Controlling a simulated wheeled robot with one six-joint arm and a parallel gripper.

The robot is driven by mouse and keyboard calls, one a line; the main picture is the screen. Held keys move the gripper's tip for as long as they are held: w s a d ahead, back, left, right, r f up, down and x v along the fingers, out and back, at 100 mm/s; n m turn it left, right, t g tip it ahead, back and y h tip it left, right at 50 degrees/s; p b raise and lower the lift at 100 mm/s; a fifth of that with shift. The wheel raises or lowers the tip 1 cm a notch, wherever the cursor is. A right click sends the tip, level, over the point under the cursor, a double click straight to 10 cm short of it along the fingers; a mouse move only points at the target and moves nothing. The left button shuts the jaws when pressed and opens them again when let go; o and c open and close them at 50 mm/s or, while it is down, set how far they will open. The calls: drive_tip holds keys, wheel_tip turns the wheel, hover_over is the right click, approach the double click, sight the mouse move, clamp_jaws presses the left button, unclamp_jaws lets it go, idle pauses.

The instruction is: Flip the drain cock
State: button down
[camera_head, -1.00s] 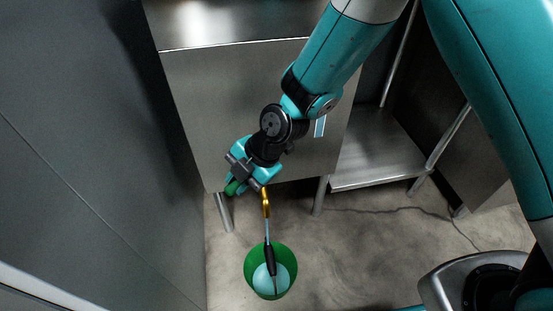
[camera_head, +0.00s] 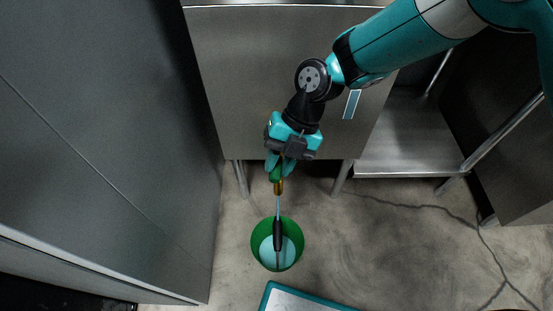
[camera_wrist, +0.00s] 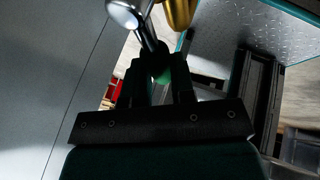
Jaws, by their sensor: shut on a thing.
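The drain cock's brass body (camera_head: 279,187) hangs below the front edge of the steel cabinet. Brass also shows at the top of the wrist view (camera_wrist: 178,12). Its green handle (camera_head: 276,174) is just above the brass, mostly hidden by my fingers; a patch of green shows between them in the wrist view (camera_wrist: 177,74). My gripper (camera_head: 281,166) points down and is shut on the handle. A thin pale line runs down from the brass to a black sleeve (camera_head: 277,235) over a green bucket (camera_head: 258,240). Pale blue shows inside the bucket.
The steel cabinet front (camera_head: 240,90) stands behind my arm. A low steel shelf (camera_head: 410,145) is at right, and a tall grey panel (camera_head: 100,130) fills the left. A teal-edged flat board (camera_head: 300,303) lies at the bottom. The floor around the bucket is mostly clear.

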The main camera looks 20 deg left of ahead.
drive_tip(key=shift+d+n, duration=0.2)
drive_tip(key=shift+n, duration=0.2)
drive_tip(key=shift+d+g+h, duration=0.15)
drive_tip(key=shift+g+h, duration=0.15)
drive_tip(key=c, duration=1)
unclamp_jaws()
drive_tip(key=shift+o, duration=0.2)
drive_tip(key=shift+w, duration=0.1)
wheel_tip(320, 180, up, 20)
drive_tip(key=p, duration=0.6)
